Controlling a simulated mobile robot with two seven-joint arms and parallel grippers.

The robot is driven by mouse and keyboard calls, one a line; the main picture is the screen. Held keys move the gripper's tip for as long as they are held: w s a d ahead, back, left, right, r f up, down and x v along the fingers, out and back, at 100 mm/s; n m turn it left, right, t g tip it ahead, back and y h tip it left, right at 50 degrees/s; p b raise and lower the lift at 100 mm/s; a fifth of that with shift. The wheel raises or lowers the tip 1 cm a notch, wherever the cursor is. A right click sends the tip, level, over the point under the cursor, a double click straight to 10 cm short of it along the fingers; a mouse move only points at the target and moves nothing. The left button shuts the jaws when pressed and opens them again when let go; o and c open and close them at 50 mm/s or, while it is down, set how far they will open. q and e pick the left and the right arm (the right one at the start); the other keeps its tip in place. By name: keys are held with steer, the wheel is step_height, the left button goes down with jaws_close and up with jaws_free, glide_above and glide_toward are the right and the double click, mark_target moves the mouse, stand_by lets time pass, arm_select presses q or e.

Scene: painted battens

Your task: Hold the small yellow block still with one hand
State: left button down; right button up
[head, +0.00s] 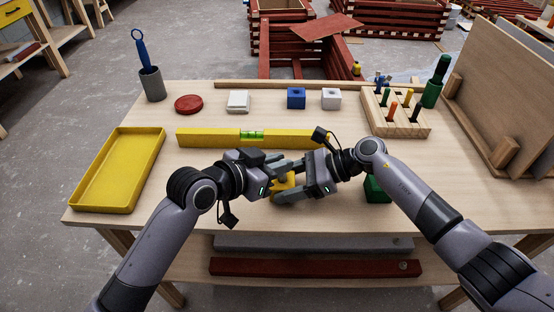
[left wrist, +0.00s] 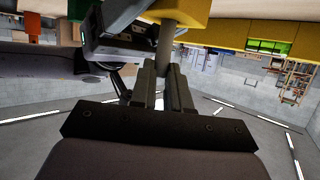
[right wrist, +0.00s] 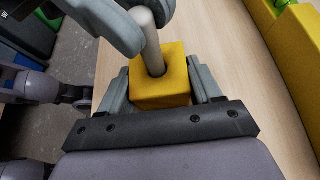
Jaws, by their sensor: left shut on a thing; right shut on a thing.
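The small yellow block (head: 283,184) is near the front middle of the table, partly hidden by my grippers. In the right wrist view the block (right wrist: 172,68) has a hole in its top. My right gripper (head: 287,186) is shut on the block, a finger on either side. My left gripper (head: 286,167) is shut on a pale grey peg (right wrist: 152,45). The peg's lower end is in the hole, slightly tilted in the picture; its depth is hidden. The peg (left wrist: 168,38) also shows between the fingers in the left wrist view.
A yellow spirit level (head: 210,138) lies just behind my grippers. A green block (head: 376,190) stands beside my right forearm. A yellow tray (head: 112,190) is at left. Blue (head: 296,98) and white (head: 331,99) blocks and a tool rack (head: 405,128) stand behind.

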arm_select(q)
steer(key=shift+f, duration=0.2)
steer(key=c, duration=1)
jaws_free()
steer(key=shift+s+a, duration=0.1)
steer(key=v, duration=1.1)
steer(key=shift+s+a+r, duration=0.25)
arm_select(e)
steer(key=o, duration=0.9)
